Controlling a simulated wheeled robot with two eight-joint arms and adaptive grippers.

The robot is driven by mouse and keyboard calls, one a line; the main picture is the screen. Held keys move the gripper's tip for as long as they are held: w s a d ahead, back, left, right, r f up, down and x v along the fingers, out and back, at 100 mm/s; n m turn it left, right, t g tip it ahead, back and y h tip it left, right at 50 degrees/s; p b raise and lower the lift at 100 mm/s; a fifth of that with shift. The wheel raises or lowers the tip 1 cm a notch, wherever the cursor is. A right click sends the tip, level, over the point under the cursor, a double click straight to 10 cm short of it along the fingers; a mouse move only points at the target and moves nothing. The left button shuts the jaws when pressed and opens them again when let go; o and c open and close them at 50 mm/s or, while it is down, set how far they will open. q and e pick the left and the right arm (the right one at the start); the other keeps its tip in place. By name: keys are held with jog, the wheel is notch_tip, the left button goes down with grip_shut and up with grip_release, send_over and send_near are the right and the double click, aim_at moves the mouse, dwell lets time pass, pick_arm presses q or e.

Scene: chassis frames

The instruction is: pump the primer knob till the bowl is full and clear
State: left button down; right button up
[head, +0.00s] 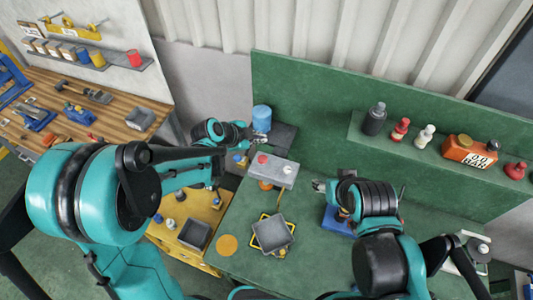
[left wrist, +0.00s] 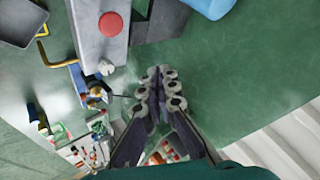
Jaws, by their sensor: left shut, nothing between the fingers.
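A grey block (head: 277,172) stands over the green bench, with a round red cap (head: 262,159) and a small pale knob (head: 286,168) on it. In the left wrist view the red cap (left wrist: 110,24) and pale knob (left wrist: 106,67) show at upper left. I cannot tell which is the primer knob, and I cannot make out a bowl or its contents. My left gripper (head: 258,136) is beside the block, near a blue cylinder (head: 262,118). Its fingers (left wrist: 160,84) are shut, empty and apart from the block. My right gripper (head: 320,186) is right of the block; its jaw state is unclear.
A grey square tray (head: 272,234) and an orange disc (head: 227,244) lie at the front of the bench. A shelf (head: 420,152) on the right holds bottles and an orange box (head: 470,150). A yellow cart (head: 207,216) stands left. Green bench shows between the tray and my right arm.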

aim_at(261, 159)
pick_arm(q)
notch_tip(261, 159, down, 9)
jog(key=b, duration=0.6)
jog(key=shift+w+d+r, duration=0.1)
jog(key=shift+r, duration=0.1)
jog(key=shift+f+b, duration=0.2)
jog(key=shift+b, duration=0.25)
dwell(0.9)
jog(key=shift+f+b, duration=0.4)
jog(key=shift+b, duration=0.1)
